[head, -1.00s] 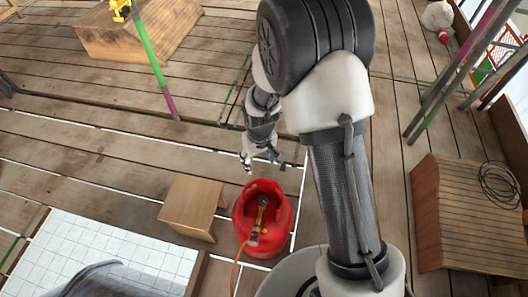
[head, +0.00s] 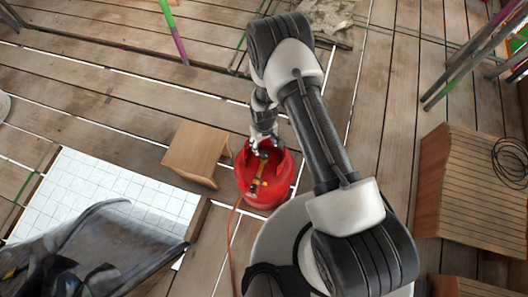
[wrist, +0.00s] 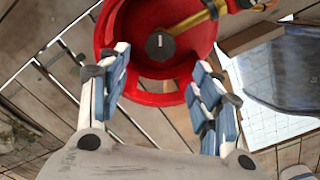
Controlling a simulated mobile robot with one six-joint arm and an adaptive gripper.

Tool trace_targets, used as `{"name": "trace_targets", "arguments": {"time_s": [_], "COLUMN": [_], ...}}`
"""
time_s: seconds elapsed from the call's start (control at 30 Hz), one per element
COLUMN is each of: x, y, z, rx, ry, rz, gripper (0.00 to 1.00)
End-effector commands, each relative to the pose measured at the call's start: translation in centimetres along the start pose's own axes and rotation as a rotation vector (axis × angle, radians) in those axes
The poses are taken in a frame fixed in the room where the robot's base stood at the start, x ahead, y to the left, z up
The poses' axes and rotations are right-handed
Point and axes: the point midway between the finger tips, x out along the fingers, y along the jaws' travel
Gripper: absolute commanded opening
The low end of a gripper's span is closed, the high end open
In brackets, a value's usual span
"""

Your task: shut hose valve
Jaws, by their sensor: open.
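A red gas cylinder (head: 265,195) stands on the plank floor, with a raised red collar around its top. In the wrist view the cylinder (wrist: 168,98) fills the top middle. A dark round valve knob (wrist: 159,46) with a pale mark sits inside the collar, joined to a yellow-brass fitting (wrist: 195,22). An orange hose (head: 231,235) runs from the cylinder down the head view. My gripper (head: 264,147) is at the collar's far edge. In the wrist view my gripper (wrist: 160,62) is open, its blue-padded fingers on either side of the knob's line, apart from the knob.
A wooden stool-like block (head: 197,152) stands close left of the cylinder. A white tiled panel (head: 100,195) and a dark grey sheet-like object (head: 110,245) lie further left. A slatted wooden box (head: 470,190) with a coiled cable (head: 511,160) stands right.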

Motion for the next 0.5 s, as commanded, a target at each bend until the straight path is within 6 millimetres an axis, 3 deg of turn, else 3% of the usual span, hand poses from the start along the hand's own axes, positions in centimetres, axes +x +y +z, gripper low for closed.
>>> {"name": "trace_targets", "arguments": {"time_s": [0.03, 0.2, 0.5], "x": [1.6, 5.0, 8.0], "y": [0.0, 0.0, 0.0], "z": [0.1, 0.0, 0.0], "rx": [0.000, 0.000, 0.001], "ry": [-0.001, 0.000, 0.001], "rz": [0.000, 0.000, 0.001], "gripper": [0.59, 0.59, 0.59]}}
